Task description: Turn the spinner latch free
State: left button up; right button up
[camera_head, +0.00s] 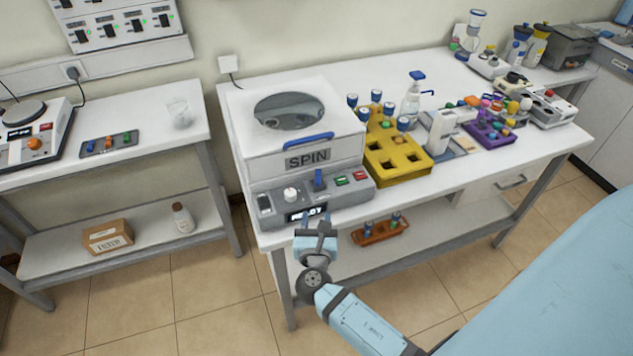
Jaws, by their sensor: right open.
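The spinner (255,160) is a white box marked SPIN, with a round dark window in its top, standing at the left end of the long table. A blue handle (309,139) sits at the front edge of its closed lid. A blue lever (319,180) stands upright on the grey front panel (345,196), between a white knob (290,194) and green and red buttons; it looks like the latch. My right gripper (316,228) is open and empty, just in front of and below the panel, apart from the lever. My left gripper is out of view.
A yellow rack (384,172) with blue-capped tubes stands right of the spinner, with a pump bottle (412,98) behind. A purple rack (488,137) is farther right. The table's front edge (440,187) lies close to my right gripper. A shelf below holds an orange tray (380,233).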

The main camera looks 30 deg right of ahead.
aim_at(318, 183)
jog(key=b+x, duration=0.1)
jog(key=x, duration=1.2)
jog(key=shift+b, duration=0.3)
jog(key=shift+c, duration=0.2)
grip_shut()
